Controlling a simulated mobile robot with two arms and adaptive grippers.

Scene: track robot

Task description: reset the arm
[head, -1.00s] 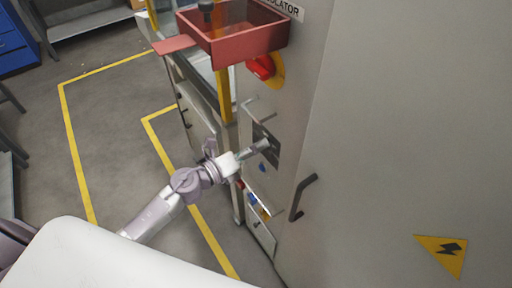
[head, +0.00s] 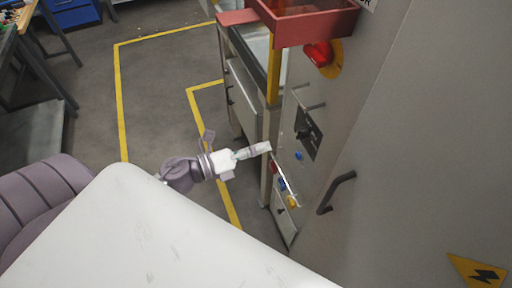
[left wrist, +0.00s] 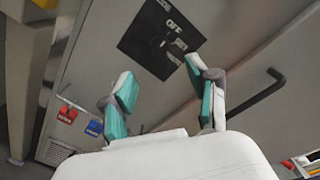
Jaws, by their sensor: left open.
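My left gripper (head: 258,149) is in front of the grey cabinet face (head: 395,150), a little left of a black switch plate (head: 308,133). In the left wrist view the gripper (left wrist: 160,92) has its two teal-padded fingers spread, with nothing between them. The switch plate (left wrist: 161,38) shows there beyond the fingertips, with the word OFF and a rotary switch on it. The gripper looks clear of the plate. The right gripper is in neither view.
A black door handle (head: 338,190) juts from the cabinet. A red tray (head: 315,28) and a red knob (head: 318,53) are above the plate. Red (left wrist: 67,114) and blue (left wrist: 94,128) buttons sit low on the panel. Open floor (head: 165,90) lies to the left.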

